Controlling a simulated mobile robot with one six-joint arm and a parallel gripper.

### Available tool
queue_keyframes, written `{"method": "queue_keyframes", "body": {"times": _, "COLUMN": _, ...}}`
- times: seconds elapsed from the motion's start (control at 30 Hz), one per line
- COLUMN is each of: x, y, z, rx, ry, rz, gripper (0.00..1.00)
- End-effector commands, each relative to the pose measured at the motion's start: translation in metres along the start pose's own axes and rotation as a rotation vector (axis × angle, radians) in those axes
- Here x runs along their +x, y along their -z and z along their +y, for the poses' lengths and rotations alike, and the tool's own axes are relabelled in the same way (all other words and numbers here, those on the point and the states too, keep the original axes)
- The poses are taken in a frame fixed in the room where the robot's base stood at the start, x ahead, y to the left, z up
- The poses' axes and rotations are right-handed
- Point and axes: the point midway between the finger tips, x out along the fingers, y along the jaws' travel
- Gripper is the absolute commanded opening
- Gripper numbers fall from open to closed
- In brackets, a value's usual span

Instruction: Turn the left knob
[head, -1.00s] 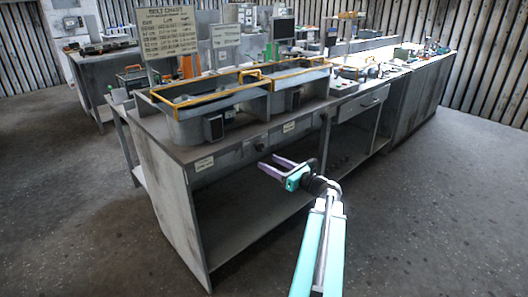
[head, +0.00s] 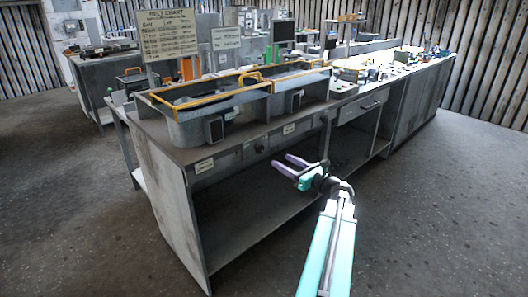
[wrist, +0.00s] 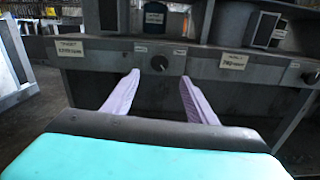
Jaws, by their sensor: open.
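The left knob (head: 260,149) is a small dark round knob on the grey front panel of the bench, below the two orange-rimmed tubs. In the wrist view the knob (wrist: 159,63) appears between and beyond my fingertips, roughly centred. My gripper (head: 284,162) is open, with its two purple fingers apart and nothing between them. It is in front of the panel and apart from the knob; the gripper also shows in the wrist view (wrist: 160,78). A second dark knob (wrist: 311,77) is at the right edge of the wrist view.
Pale labels (wrist: 233,61) sit on the panel. The tubs (head: 205,127) stand on the bench top (head: 165,140) with dark boxes on their fronts. Below the panel is an open shelf (head: 240,225). A drawer (head: 362,106) is farther right. The floor in front is clear.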

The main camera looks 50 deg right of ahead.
Motion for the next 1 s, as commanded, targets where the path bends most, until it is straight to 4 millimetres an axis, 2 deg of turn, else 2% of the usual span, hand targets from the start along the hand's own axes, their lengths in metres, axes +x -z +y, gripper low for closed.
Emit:
{"method": "queue_keyframes", "body": {"times": 0.7, "x": 0.101, "y": 0.0, "z": -0.001, "rx": 0.0, "ry": 0.0, "rz": 0.0, "gripper": 0.52}}
{"method": "queue_keyframes", "body": {"times": 1.0, "x": 0.121, "y": 0.0, "z": -0.001, "rx": 0.0, "ry": 0.001, "rz": 0.0, "gripper": 0.52}}
